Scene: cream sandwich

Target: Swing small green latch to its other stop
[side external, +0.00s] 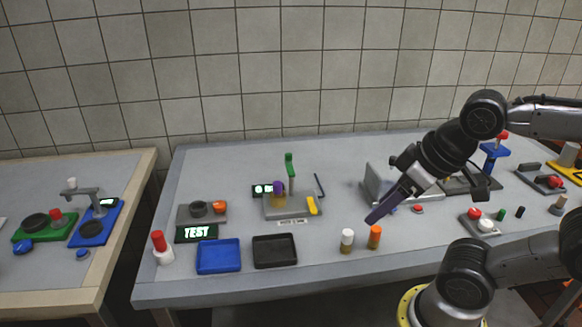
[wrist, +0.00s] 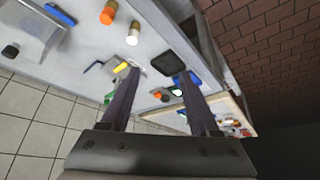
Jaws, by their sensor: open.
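A small green latch (side external: 289,163) stands upright at the back of a grey fixture (side external: 272,212) near the middle of the table. The fixture also carries a purple part (side external: 278,187) and a yellow lever (side external: 312,205). A green piece (wrist: 109,97), probably the latch, shows partly behind the left finger in the wrist view. The yellow lever (wrist: 121,67) shows beside that finger. My gripper (side external: 374,216) is to the right of the fixture, above the table and pointing down and left. Its dark fingers (wrist: 158,73) are apart with nothing between them. It does not touch the latch.
A white-topped cylinder (side external: 347,238) and an orange-topped cylinder (side external: 375,236) stand near the front edge, close to my gripper. A blue tray (side external: 218,268) and a black tray (side external: 255,259) lie front left. A dark blue rod (side external: 319,185) stands right of the fixture.

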